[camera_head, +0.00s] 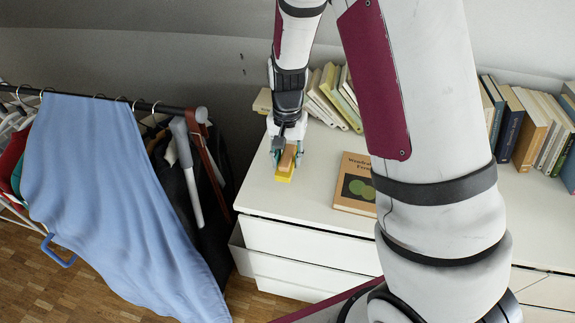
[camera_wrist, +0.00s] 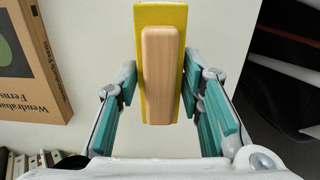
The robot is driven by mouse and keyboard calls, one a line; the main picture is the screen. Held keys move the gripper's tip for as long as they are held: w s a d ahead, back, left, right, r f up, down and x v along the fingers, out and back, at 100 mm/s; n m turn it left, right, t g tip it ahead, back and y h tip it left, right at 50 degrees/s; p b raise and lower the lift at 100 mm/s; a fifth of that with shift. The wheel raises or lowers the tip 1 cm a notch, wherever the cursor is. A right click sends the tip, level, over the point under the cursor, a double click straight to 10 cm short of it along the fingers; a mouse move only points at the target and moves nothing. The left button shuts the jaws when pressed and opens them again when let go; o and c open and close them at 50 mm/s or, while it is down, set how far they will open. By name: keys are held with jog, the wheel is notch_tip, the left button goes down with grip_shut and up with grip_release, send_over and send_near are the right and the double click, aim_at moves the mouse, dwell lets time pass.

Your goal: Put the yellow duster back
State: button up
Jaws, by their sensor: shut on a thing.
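The yellow duster (camera_head: 284,175) has a yellow pad and a light wooden handle. My gripper (camera_head: 287,155) is shut on it above the left part of the white dresser top. In the wrist view the duster (camera_wrist: 178,15) points away between the teal fingers of my gripper (camera_wrist: 163,105). I cannot tell whether the pad touches the dresser top.
A brown book (camera_head: 352,205) lies flat on the dresser right of the duster. Books (camera_head: 335,95) lean at the back, and more books (camera_head: 530,130) stand at the right. A clothes rack with a blue cloth (camera_head: 100,190) stands left of the dresser.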

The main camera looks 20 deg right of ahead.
jog(key=shift+f, duration=1.6)
jog(key=shift+f, duration=0.1)
jog(key=o, duration=1.1)
